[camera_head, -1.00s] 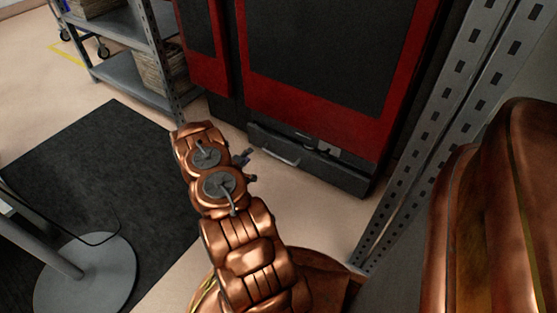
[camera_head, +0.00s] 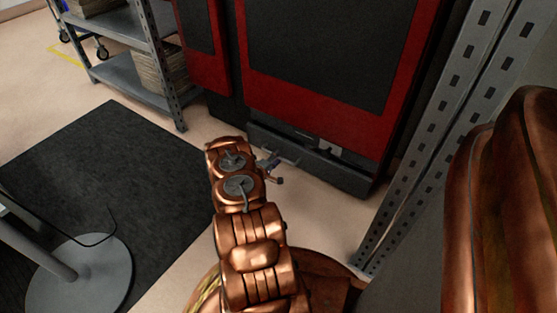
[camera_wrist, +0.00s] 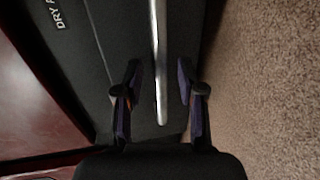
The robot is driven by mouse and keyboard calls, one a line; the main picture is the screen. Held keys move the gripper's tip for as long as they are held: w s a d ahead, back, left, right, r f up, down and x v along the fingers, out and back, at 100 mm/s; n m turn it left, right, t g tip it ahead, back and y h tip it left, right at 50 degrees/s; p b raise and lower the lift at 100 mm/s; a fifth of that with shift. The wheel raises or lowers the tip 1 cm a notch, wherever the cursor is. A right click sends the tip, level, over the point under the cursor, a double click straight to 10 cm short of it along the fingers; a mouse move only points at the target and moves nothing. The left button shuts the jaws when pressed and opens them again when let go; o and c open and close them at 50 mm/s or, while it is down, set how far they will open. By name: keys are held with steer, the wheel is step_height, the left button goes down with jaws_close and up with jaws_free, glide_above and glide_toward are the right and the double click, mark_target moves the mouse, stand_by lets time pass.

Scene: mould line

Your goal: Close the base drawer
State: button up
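The base drawer (camera_head: 340,172) is a dark grey, low drawer at the foot of the red and black machine. My arm partly hides its left part in the head view, and I cannot tell how far out it stands. Its silver bar handle (camera_wrist: 159,60) runs up and down in the wrist view, along the dark drawer front (camera_wrist: 98,70), which bears a partly cut-off white label. My gripper (camera_wrist: 158,78) is open, with one finger on each side of the handle and a gap to both. In the head view my gripper (camera_head: 273,164) is at the drawer's front left.
The red and black machine (camera_head: 315,112) rises above the drawer. A grey perforated upright (camera_head: 430,150) stands at right. A metal shelf (camera_head: 125,75) is at upper left.

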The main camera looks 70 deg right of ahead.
steer(key=shift+x, duration=0.85)
steer(key=shift+c, duration=0.2)
jaws_close()
